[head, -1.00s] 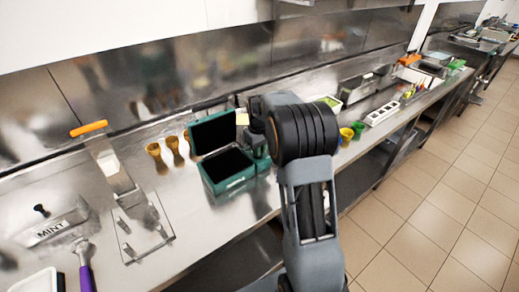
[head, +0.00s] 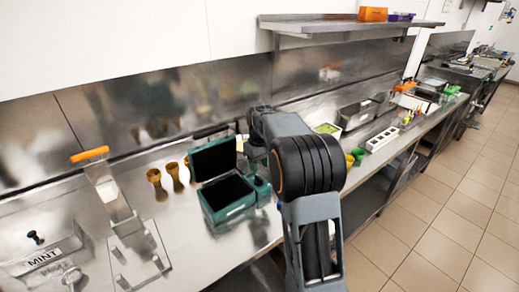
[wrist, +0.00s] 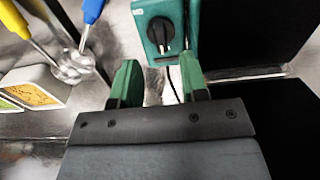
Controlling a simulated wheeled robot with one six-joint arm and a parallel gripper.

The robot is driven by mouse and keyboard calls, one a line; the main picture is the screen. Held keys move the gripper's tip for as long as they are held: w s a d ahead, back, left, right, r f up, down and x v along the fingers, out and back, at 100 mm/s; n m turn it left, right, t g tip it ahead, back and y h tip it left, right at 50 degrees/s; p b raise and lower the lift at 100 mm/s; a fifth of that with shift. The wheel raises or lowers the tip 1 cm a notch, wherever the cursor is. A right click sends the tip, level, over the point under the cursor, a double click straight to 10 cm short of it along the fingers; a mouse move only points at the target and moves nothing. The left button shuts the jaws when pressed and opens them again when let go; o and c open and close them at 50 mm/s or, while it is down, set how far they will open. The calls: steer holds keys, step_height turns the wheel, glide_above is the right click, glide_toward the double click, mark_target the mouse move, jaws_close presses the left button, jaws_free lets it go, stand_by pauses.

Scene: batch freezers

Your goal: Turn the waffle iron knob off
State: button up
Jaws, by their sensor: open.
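The waffle iron (head: 228,195) is a teal box with a dark inside, its lid raised, on the steel counter in the head view. Its black knob (wrist: 162,31) sits on a teal control box (wrist: 150,52) at the top middle of the wrist view. My gripper (wrist: 156,80) has green fingers, spread apart and empty. The knob lies beyond the fingertips, roughly between them in the picture, with no visible contact. In the head view my arm hides the gripper, and the knob cannot be made out.
Cone-shaped brown items (head: 155,178) stand left of the iron, near an orange-handled metal piece (head: 103,178). Yellow and blue handled scoops (wrist: 92,12) and a tub (wrist: 35,88) show at the wrist view's left. A steel shelf (head: 340,28) hangs above the counter.

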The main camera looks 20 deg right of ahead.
step_height(320, 180, up, 8)
stand_by(0.4)
stand_by(0.4)
steer(key=m, duration=0.2)
glide_above(259, 176)
steer(key=s, duration=0.2)
step_height(259, 176, down, 4)
steer(key=s+a+t, duration=0.2)
steer(key=s+a, duration=0.3)
steer(key=s, duration=0.6)
steer(key=s+a+t, duration=0.2)
steer(key=s+a, duration=0.4)
steer(key=s, duration=0.5)
steer(key=shift+f, duration=0.45)
steer(key=shift+o, duration=0.2)
steer(key=shift+d, duration=0.1)
